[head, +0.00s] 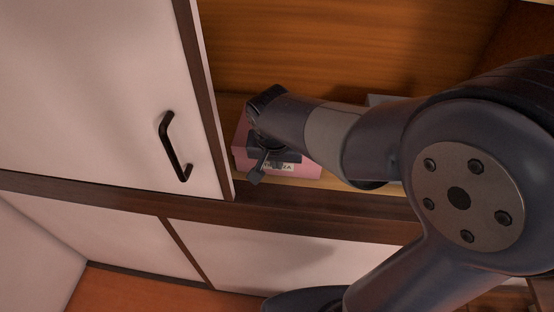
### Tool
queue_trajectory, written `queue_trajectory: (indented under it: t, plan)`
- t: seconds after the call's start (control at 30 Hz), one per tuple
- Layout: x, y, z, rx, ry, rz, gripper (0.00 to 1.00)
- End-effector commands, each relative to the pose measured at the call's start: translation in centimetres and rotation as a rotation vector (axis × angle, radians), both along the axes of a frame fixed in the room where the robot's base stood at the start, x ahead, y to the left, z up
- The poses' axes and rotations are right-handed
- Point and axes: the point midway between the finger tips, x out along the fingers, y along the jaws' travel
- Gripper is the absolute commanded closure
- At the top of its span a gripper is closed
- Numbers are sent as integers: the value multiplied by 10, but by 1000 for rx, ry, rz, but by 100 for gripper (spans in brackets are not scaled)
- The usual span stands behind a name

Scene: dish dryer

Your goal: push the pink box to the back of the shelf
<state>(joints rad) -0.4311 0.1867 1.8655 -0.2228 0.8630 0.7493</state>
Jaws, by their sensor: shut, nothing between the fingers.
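The pink box (303,171) sits on the wooden shelf (330,182) inside the open cabinet, near the shelf's front edge and just right of the cabinet door. A pale label with dark letters shows on its front. My gripper (257,178) is shut and empty. It is in front of the box in the picture and covers its middle and part of its top. I cannot tell whether it touches the box. My arm hides the shelf to the right.
A white cabinet door (95,90) with a black handle (171,146) stands left of the box. A pale object (385,99) shows partly behind my arm. The orange wooden back panel (340,45) rises behind the shelf. White lower cabinet fronts (290,255) lie below.

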Motion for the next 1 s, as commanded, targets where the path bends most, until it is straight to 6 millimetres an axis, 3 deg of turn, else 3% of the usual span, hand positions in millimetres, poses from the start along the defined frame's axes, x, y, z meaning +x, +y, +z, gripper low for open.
queue_trajectory:
  t: [0.17, 0.5, 0.7, 1.0]
  plan:
    - [22, -4, 0, 0, 0, -5, 100]
    - [102, -20, 1, 0, 0, -4, 100]
    - [139, -27, 1, 0, 0, -2, 100]
    - [153, -30, 0, 0, -1, 0, 100]
